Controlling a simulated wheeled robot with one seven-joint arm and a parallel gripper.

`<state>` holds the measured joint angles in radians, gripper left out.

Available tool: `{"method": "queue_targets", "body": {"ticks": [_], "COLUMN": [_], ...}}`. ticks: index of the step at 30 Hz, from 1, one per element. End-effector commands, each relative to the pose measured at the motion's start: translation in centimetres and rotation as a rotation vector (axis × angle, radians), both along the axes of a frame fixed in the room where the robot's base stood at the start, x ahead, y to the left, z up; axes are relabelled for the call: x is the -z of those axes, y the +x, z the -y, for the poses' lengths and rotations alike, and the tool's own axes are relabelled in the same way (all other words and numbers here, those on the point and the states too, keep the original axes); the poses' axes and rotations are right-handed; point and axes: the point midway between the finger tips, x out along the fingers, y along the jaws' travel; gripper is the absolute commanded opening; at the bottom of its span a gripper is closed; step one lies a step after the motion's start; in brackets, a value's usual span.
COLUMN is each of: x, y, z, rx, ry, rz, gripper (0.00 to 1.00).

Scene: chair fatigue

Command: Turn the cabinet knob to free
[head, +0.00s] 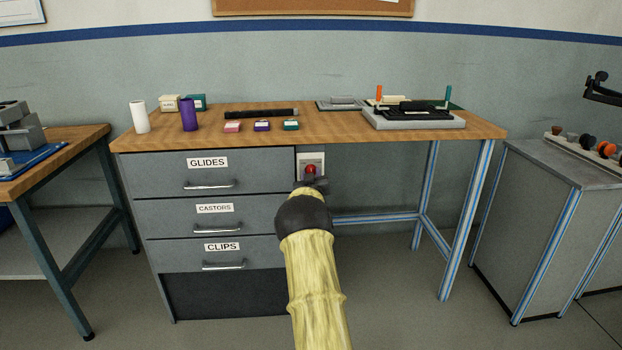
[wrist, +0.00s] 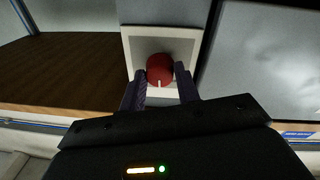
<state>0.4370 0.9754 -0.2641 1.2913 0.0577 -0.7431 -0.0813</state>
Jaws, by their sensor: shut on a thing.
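The cabinet knob is a round red knob (head: 310,169) on a pale square plate (head: 318,157), at the right edge of the drawer cabinet just under the bench top. In the wrist view the red knob (wrist: 160,69) sits between my two dark fingers, with a small white mark on its lower edge. My gripper (head: 312,180) reaches the knob from the front; in the wrist view my gripper (wrist: 160,85) is shut on it, one finger on each side. Lettering on the plate (wrist: 187,38) cannot be read. My arm hides part of the cabinet's lower right.
The cabinet has drawers labelled GLIDES (head: 207,162), CASTORS (head: 213,208) and CLIPS (head: 222,246), all closed. The wooden bench top (head: 350,128) above carries small boxes, cylinders and a fixture tray (head: 415,122). Open space lies under the bench to the right.

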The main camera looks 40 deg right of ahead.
Motion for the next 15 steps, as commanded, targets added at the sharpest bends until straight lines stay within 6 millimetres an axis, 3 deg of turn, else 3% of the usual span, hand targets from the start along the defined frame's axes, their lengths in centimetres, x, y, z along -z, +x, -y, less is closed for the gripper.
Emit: {"method": "queue_targets", "body": {"ticks": [15], "x": [0.28], "y": [-0.02], "z": [0.03], "rx": [-0.001], "ry": [-0.412], "rz": [-0.252], "gripper": [0.09]}}
